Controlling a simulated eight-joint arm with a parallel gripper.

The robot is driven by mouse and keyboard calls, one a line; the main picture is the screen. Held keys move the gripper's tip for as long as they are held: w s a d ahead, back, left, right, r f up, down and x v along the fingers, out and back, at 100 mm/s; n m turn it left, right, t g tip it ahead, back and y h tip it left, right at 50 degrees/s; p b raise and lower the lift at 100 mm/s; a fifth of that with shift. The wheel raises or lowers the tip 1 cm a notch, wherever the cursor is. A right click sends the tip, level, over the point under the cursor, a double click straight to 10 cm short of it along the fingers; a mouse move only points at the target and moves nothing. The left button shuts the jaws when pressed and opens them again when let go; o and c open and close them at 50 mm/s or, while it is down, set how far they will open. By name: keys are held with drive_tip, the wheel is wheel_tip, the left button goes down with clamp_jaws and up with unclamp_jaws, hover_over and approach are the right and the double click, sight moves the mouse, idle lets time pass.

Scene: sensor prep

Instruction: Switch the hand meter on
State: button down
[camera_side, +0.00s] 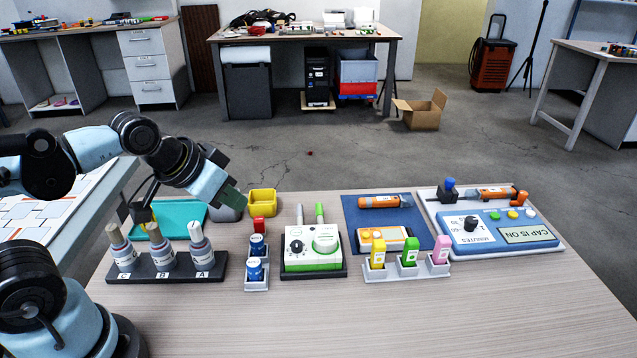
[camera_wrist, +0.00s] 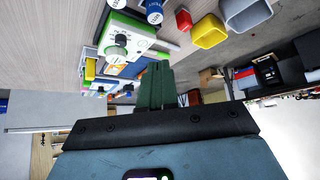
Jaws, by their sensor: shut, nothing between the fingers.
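What looks like the hand meter (camera_side: 386,240) is a small grey and orange device lying on a dark blue mat (camera_side: 356,212) at the middle right in the side view. Its buttons and screen are too small to read, so I cannot tell whether it is on. An orange-handled tool (camera_side: 380,201) lies behind it on the mat. My gripper (camera_side: 233,196) is raised at the left, above the table and well apart from the meter. Its green fingers are shut and empty. They also show in the wrist view (camera_wrist: 156,84), where I cannot make out the meter clearly.
Yellow, green and pink blocks stand in a holder (camera_side: 405,273) in front of the meter. A green-white dial device (camera_side: 313,247) stands left of it and a blue timer box (camera_side: 500,233) right. A bottle rack (camera_side: 165,268) and yellow bin (camera_side: 263,201) are near my gripper. The front table is clear.

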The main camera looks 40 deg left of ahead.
drive_tip(key=n+h, duration=0.2)
drive_tip(key=h, duration=0.3)
hover_over(371, 237)
drive_tip(key=shift+f, duration=0.1)
drive_tip(key=shift+t, duration=0.3)
drive_tip(key=shift+f, duration=4.45)
drive_tip(key=shift+f, duration=0.15)
drive_tip(key=shift+f, duration=0.25)
